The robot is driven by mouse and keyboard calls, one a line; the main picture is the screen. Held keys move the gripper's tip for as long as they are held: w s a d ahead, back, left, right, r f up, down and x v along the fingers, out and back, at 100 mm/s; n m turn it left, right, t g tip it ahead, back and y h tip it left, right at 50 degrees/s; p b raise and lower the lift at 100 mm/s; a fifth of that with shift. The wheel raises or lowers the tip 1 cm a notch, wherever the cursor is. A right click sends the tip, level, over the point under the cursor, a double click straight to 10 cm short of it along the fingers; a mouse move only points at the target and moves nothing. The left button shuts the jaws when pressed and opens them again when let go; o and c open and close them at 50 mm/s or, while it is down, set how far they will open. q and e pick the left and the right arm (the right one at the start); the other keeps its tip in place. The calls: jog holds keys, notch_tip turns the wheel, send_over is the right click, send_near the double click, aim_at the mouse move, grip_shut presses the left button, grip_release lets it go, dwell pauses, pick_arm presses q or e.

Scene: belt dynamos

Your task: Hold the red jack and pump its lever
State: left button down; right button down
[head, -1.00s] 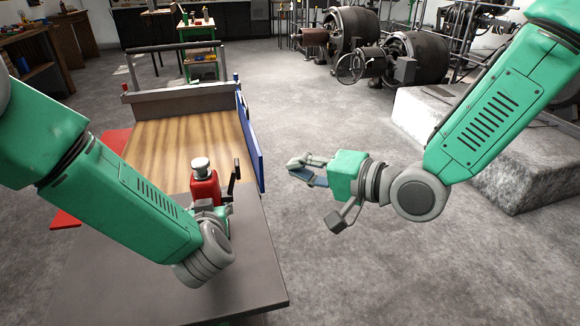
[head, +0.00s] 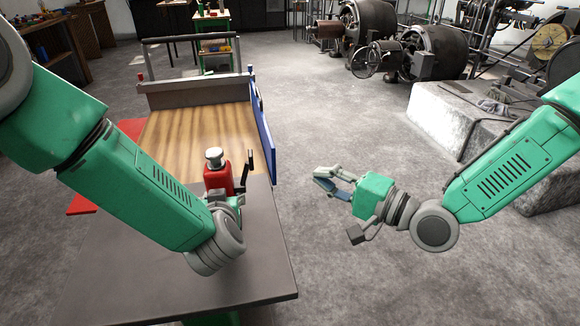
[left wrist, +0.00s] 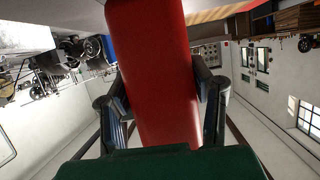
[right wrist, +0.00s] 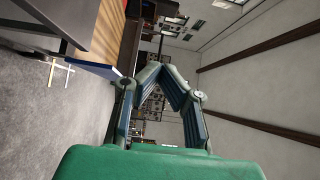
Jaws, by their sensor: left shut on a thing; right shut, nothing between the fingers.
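The red jack (head: 217,177) with its silver top stands upright on the dark grey end of the table. Its dark lever (head: 248,166) rises at its right side. My left gripper is largely hidden behind its own wrist in the head view. In the left wrist view the left gripper (left wrist: 165,108) is shut on the jack's red body (left wrist: 155,65), one finger on each side. My right gripper (head: 335,180) is in the air right of the table, apart from the lever. Its fingertips meet with nothing between them, as the right wrist view also shows (right wrist: 160,75).
The table has a wooden middle (head: 200,135), a grey raised bar at the far end and a blue panel (head: 263,130) along its right edge. Grey floor is free around my right gripper. A stone block (head: 460,120) and machinery stand farther right.

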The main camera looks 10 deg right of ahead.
aim_at(251, 160)
pick_arm(q)
jog(key=shift+a, duration=0.1)
pick_arm(e)
jog(key=s+a+x, duration=0.2)
jog(key=x, duration=1)
jog(key=shift+a, duration=0.15)
